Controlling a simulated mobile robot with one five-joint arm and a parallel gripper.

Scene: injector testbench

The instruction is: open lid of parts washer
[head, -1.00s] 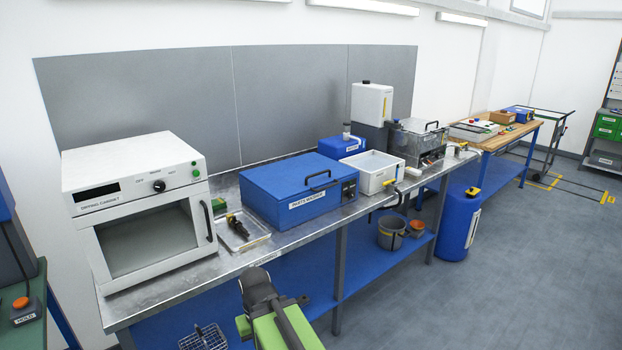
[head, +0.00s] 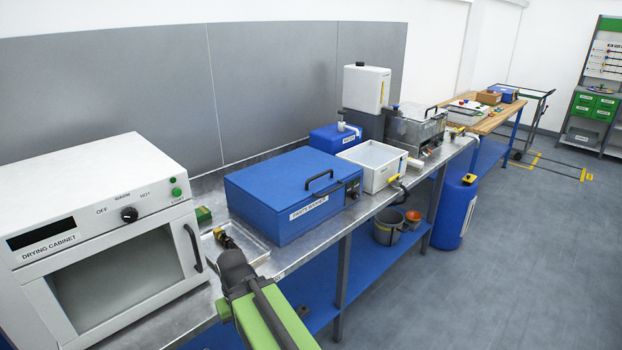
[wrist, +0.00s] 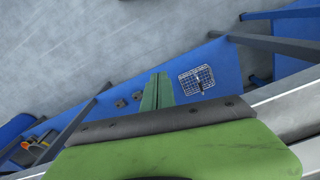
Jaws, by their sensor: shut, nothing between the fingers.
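The blue parts washer (head: 285,210) stands on the metal bench in the head view, and its lid is down. A black bar handle (head: 322,182) is fixed on top of the lid near the front edge. My arm (head: 262,305) reaches in from the bottom of the head view, in front of the washer and apart from it. My gripper (wrist: 157,90) shows in the wrist view with its green fingers shut and empty. The wrist view looks down at the blue lower shelf and the floor; the washer is not in it.
A white basin (head: 372,163) is close on the right. A wire basket (wrist: 197,80) lies on the lower shelf (wrist: 225,62). The floor (head: 520,230) at right is clear.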

